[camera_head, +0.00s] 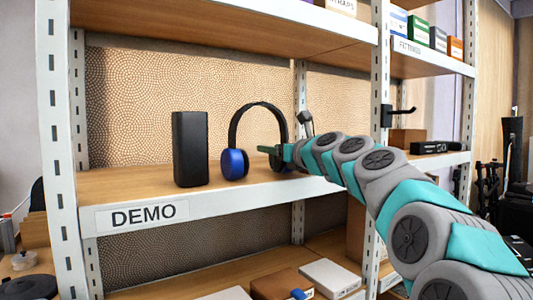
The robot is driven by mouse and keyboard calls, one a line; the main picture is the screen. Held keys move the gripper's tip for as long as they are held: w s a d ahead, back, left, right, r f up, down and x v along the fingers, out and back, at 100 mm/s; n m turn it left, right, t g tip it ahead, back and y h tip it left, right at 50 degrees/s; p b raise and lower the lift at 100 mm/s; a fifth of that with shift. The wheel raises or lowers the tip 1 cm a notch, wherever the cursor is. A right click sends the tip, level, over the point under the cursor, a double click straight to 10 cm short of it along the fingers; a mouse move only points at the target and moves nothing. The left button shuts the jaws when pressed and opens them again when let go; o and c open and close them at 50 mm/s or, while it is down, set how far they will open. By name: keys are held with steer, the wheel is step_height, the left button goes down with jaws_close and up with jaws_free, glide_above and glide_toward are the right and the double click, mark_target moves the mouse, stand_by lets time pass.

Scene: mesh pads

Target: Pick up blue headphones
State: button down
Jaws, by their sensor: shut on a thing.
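The blue headphones (234,163) stand upright on the middle shelf, with a black headband arched above blue ear cups. My arm reaches in from the lower right, and my gripper (268,149) is at the right side of the headphones, level with the ear cups. It is shut on the headphones. The right ear cup is partly hidden behind my gripper, and the exact contact point is too small to make out. The headphones look to be at shelf level; I cannot tell whether they touch the wood.
A black cylindrical speaker (190,149) stands just left of the headphones. The shelf (120,184) has a "DEMO" label (142,215) on its front edge. A white upright post (384,70) with a black hook stands right. Boxes lie on the lower shelf, and another shelf (220,25) is above.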

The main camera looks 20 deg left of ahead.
steer(key=shift+r+p, duration=0.85)
steer(key=shift+r, duration=0.8)
steer(key=shift+d+r, duration=0.15)
steer(key=shift+r, duration=0.05)
steer(key=w+d+r+v, duration=0.1)
steer(key=v, duration=1.4)
steer(key=shift+d+r, duration=0.15)
steer(key=shift+d, duration=0.15)
